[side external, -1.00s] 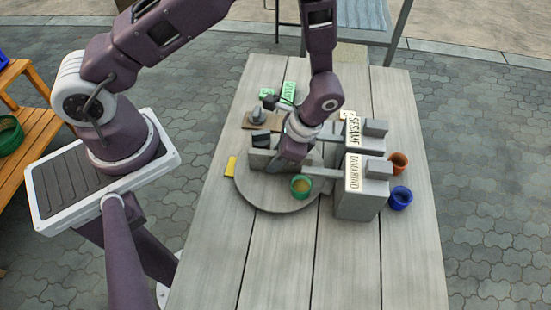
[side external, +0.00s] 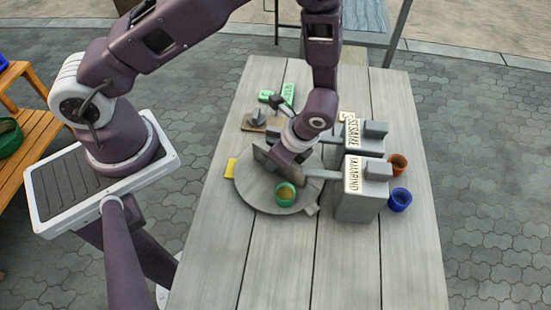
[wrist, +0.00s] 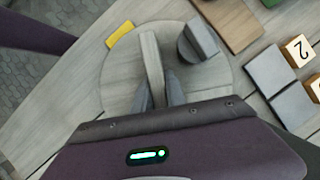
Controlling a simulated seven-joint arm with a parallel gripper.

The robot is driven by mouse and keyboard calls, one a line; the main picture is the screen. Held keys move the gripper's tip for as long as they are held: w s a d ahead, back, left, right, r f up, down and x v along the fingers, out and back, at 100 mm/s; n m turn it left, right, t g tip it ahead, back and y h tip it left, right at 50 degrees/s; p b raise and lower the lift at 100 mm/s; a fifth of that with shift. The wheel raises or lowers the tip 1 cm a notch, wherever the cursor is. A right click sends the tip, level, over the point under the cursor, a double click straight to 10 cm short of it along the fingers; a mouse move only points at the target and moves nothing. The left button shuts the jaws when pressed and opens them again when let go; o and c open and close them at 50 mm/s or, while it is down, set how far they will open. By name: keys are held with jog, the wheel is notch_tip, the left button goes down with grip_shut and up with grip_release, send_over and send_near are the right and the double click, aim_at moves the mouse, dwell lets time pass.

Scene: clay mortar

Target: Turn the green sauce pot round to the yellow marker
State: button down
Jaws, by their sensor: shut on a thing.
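The green sauce pot (side external: 285,194), with yellowish contents, stands on the front part of the round grey turntable (side external: 249,193). The yellow marker (side external: 231,167) lies at the turntable's left edge; it also shows in the wrist view (wrist: 119,34). The pot is to the right of and nearer the front than the marker, apart from it. My gripper (side external: 284,164) is low over the turntable, behind the pot. In the wrist view its fingers (wrist: 160,92) are shut on an upright grey bar (wrist: 151,58) on the turntable. The pot is hidden in the wrist view.
Grey blocks labelled SESAME (side external: 372,133) and TAMARIND (side external: 362,188) stand close on the right. An orange pot (side external: 397,164) and a blue pot (side external: 400,199) are beyond them. Green tags (side external: 289,95) lie behind. The table's front is clear.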

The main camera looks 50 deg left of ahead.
jog(key=shift+w+m+t, duration=0.15)
jog(key=shift+m+t, duration=0.35)
jog(key=shift+m, duration=0.8)
jog(key=shift+w+m+t, duration=0.15)
jog(key=shift+m+t, duration=0.35)
jog(key=shift+m, duration=0.8)
jog(key=shift+w+m+t+h, duration=0.15)
jog(key=shift+m+t, duration=0.4)
jog(key=shift+m, duration=0.9)
jog(key=shift+w+m+t+h, duration=0.15)
jog(key=shift+m+t, duration=0.4)
jog(key=shift+m, duration=0.9)
jog(key=shift+w+d+m+t+h, duration=0.15)
jog(key=shift+m+t+h, duration=0.2)
jog(key=shift+m, duration=0.95)
jog(key=shift+d+m+t+h, duration=0.1)
jog(key=shift+m+t+h, duration=0.25)
jog(key=shift+m, duration=0.95)
jog(key=shift+d+m+h, duration=0.2)
jog(key=shift+m+h, duration=0.7)
jog(key=shift+m, duration=1.2)
jog(key=shift+d+m, duration=0.1)
jog(key=shift+m, duration=0.4)
jog(key=c, duration=1.4)
grip_release()
jog(key=shift+o, duration=0.2)
jog(key=shift+r, duration=0.1)
